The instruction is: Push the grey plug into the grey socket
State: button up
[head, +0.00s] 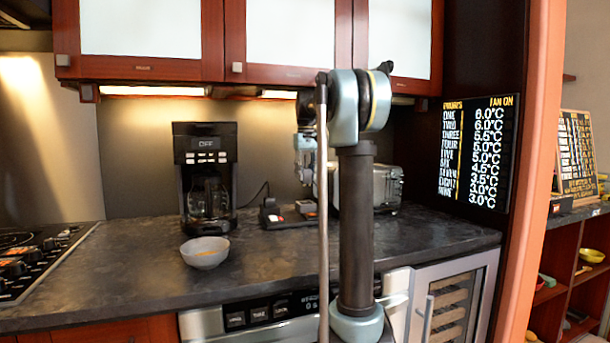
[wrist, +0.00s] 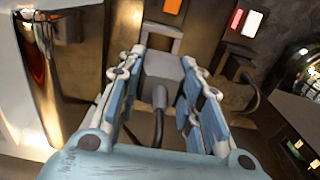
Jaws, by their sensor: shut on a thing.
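In the wrist view my gripper (wrist: 163,72) is shut on the grey plug (wrist: 160,68), with one finger on each side. A dark grey cable (wrist: 158,98) runs from the plug back toward my palm. Just beyond the plug is a grey square frame (wrist: 161,33), which looks like the grey socket. The plug's front edge is close to it; I cannot tell whether they touch or whether any prongs are inside. In the head view my arm hides much of the gripper, over the power strip (head: 284,224) on the counter.
The coffee maker (head: 206,175) and a grey bowl (head: 205,253) are left of the strip. A metal toaster (head: 387,187) stands right.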

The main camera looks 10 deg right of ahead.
jog(key=shift+w+a, duration=0.1)
jog(key=shift+w, duration=0.2)
jog(key=shift+s, duration=0.1)
jog(key=shift+f, duration=2.9)
jog(key=shift+s, duration=0.1)
jog(key=shift+f, duration=1.7)
jog(key=o, duration=1.1)
